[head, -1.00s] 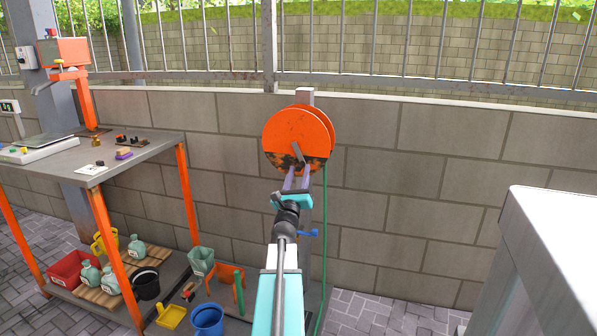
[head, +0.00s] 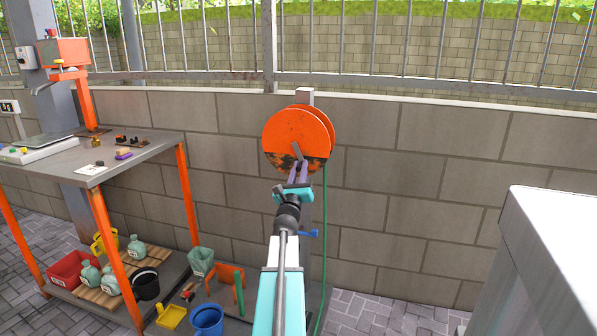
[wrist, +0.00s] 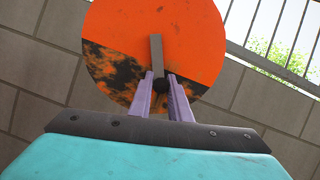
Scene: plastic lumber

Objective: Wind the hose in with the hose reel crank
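The orange hose reel (head: 300,130) is mounted on a post at the wall, its lower face scuffed black. Its grey crank arm (head: 297,152) slants down and slightly right from the hub; it also shows in the wrist view (wrist: 156,55). A dark crank knob (wrist: 162,84) sits at its lower end. My gripper (head: 299,166) reaches up to the crank. In the wrist view its purple fingers (wrist: 162,88) are on both sides of the knob and appear to touch it. The green hose (head: 324,220) hangs from the reel's right side to the ground.
A metal workbench (head: 150,150) with orange legs stands left. A blue tap handle (head: 309,233) is right of my arm. A large pale box (head: 560,240) stands right.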

